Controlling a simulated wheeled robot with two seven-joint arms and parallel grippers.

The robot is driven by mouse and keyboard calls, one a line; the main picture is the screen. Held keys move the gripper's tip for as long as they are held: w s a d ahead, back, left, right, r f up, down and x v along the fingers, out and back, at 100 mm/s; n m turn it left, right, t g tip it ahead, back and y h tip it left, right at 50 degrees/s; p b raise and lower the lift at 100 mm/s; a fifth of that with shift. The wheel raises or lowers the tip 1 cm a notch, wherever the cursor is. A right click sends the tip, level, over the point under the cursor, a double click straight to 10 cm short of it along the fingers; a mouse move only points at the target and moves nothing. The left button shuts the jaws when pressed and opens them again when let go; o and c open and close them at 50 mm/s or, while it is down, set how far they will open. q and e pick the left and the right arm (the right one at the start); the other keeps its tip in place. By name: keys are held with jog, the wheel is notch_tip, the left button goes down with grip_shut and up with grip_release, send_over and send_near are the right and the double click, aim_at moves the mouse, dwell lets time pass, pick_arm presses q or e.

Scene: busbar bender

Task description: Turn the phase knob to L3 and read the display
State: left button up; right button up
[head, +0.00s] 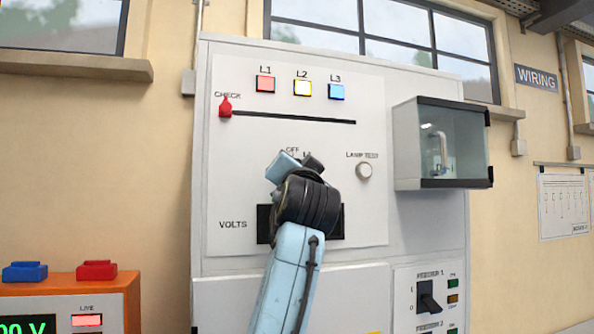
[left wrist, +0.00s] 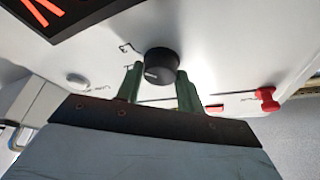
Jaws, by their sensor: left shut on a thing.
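The black round phase knob (left wrist: 161,66) sits on the white panel, between the two green fingers of my left gripper (left wrist: 160,84) in the left wrist view. The fingers are closed on its sides. A short white mark shows on the knob, toward the left of that view; labels beside it are too small to read. In the head view my left gripper (head: 298,163) covers the knob below the "OFF" label. The display (head: 264,223) beside "VOLTS" is mostly behind my arm. In the left wrist view the display (left wrist: 50,12) shows partial red segments, unreadable. My right gripper is not visible.
Red, yellow and blue lamps (head: 302,88) sit above a slot with a red slider (head: 225,107) at CHECK. A lamp test button (head: 364,171) is right of my gripper. A glass-fronted box (head: 441,145) juts out at right. An orange unit (head: 70,291) stands lower left.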

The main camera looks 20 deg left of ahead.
pick_arm(q)
jog(key=o, duration=1)
jog(key=shift+b+v, duration=2.8)
jog(key=shift+v, duration=3.9)
